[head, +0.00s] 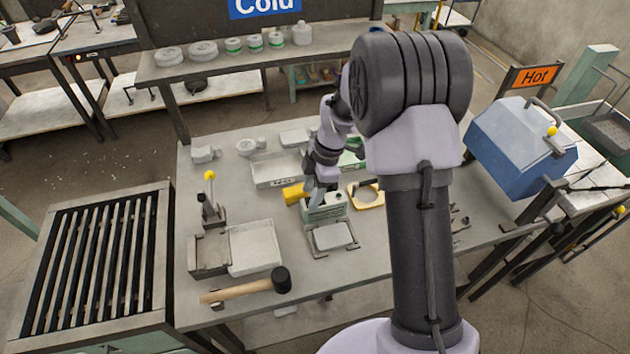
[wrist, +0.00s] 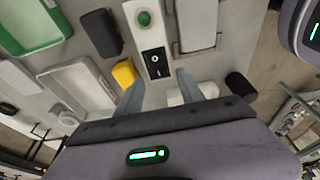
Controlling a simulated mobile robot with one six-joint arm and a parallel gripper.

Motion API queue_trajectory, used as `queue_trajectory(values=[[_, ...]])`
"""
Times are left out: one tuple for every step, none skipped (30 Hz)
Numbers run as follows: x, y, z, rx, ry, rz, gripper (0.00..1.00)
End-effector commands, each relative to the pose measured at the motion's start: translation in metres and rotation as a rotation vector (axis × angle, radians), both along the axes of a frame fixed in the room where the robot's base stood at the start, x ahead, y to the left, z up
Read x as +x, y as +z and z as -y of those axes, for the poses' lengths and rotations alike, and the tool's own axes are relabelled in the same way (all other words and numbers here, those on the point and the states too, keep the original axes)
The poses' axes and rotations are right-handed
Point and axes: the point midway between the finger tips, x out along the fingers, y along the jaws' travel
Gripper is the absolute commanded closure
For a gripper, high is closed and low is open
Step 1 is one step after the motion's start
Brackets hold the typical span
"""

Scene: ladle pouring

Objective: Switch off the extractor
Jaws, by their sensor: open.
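A small grey-green control box (head: 325,208) stands on the table near its middle. In the wrist view the box (wrist: 146,38) carries a round green button (wrist: 144,18) and a black rocker switch (wrist: 155,62) with white marks. I cannot tell which side of the rocker is pressed. My gripper (wrist: 160,84) is open and empty, its fingers spread on either side below the rocker in the picture. In the head view my gripper (head: 316,194) is over the box, and my arm hides part of the area. Contact with the switch cannot be made out.
A yellow block (head: 293,193) sits close left of the box, a hinged plate (head: 332,236) in front. A mallet (head: 240,290) lies at the table's front. A lever press (head: 209,215) and pale tray (head: 255,247) stand left. A blue furnace (head: 515,140) is at right.

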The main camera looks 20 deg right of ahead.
Motion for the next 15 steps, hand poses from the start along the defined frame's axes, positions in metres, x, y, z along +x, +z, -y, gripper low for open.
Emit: queue_trajectory(values=[[0.001,0.011,0.003,0.0,-0.001,0.004,0.55],[0.001,0.019,0.004,0.0,-0.002,0.006,0.55],[0.001,0.031,0.007,-0.001,-0.002,0.005,0.55],[0.001,0.041,0.01,-0.001,-0.002,0.006,0.55],[0.001,0.052,0.012,-0.001,-0.003,0.007,0.55],[0.001,0.066,0.017,-0.001,-0.003,0.006,0.55],[0.002,0.077,0.019,0.0,-0.004,0.006,0.55],[0.001,0.087,0.022,-0.001,-0.003,0.006,0.55],[0.001,0.099,0.025,-0.001,-0.002,0.006,0.55],[0.001,0.109,0.028,-0.001,-0.002,0.006,0.55],[0.001,0.117,0.03,-0.001,-0.002,0.005,0.55],[0.001,0.127,0.033,0.0,-0.003,0.004,0.55],[0.001,0.134,0.035,-0.001,-0.002,0.005,0.55],[0.001,0.141,0.037,-0.001,-0.002,0.004,0.55],[0.001,0.147,0.038,-0.001,-0.001,0.004,0.55]])
